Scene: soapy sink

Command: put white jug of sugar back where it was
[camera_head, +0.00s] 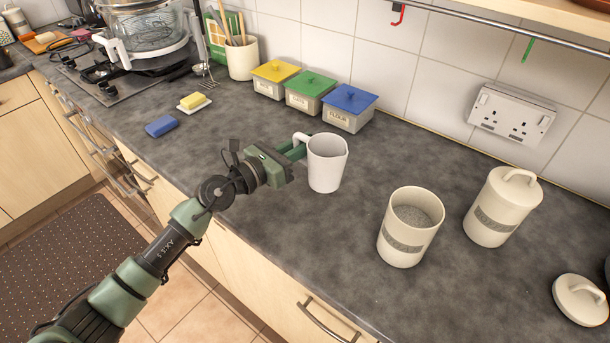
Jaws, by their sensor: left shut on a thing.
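The white jug (326,165) is upright at the middle of the grey counter, with its handle towards the left. My left gripper (297,150) is shut on the jug at its handle side. I cannot tell whether the jug's base touches the counter. The inside of the jug is mostly hidden, so its contents do not show. My right gripper is not in view.
An open canister (401,245) with grey contents stands right of the jug, near a lidded canister (501,207) and a loose lid (580,300). Behind are yellow-, green- and blue-lidded boxes (347,110). A blue sponge (161,126) lies left. Counter (250,110) left of the jug is clear.

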